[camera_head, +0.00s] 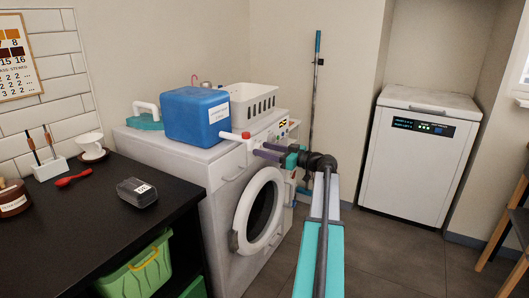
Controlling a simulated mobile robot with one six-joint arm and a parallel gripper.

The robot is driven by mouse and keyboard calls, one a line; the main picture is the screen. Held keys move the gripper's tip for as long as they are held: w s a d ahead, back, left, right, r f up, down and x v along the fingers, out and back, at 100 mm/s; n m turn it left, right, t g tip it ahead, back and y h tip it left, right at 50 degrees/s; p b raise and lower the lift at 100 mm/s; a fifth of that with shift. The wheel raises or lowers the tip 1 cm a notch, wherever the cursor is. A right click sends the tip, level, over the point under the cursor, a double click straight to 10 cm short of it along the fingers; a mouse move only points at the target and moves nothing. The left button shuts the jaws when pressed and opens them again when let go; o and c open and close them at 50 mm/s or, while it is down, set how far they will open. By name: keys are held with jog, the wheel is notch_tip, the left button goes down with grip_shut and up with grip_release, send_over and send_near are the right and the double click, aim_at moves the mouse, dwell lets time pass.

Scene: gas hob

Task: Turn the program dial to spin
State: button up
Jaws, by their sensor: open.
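The white washing machine (228,205) stands left of centre, with its round door shut. Its control panel (283,126) runs along the top front edge and carries a small lit display and coloured marks. My gripper (259,151) is in front of this panel, with its two dark fingers apart and pointing left at the panel. I see nothing held between them. The program dial cannot be made out clearly; the fingers and their teal mount are close to that part of the panel. Whether the fingers touch the dial, and where it points, I cannot tell.
A black counter (110,205) is at left. A white appliance (418,160) stands at right. Floor between is clear.

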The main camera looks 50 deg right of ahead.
jog(key=shift+w, duration=0.15)
jog(key=c, duration=1)
jog(key=shift+a, duration=0.3)
jog(key=shift+d, duration=0.15)
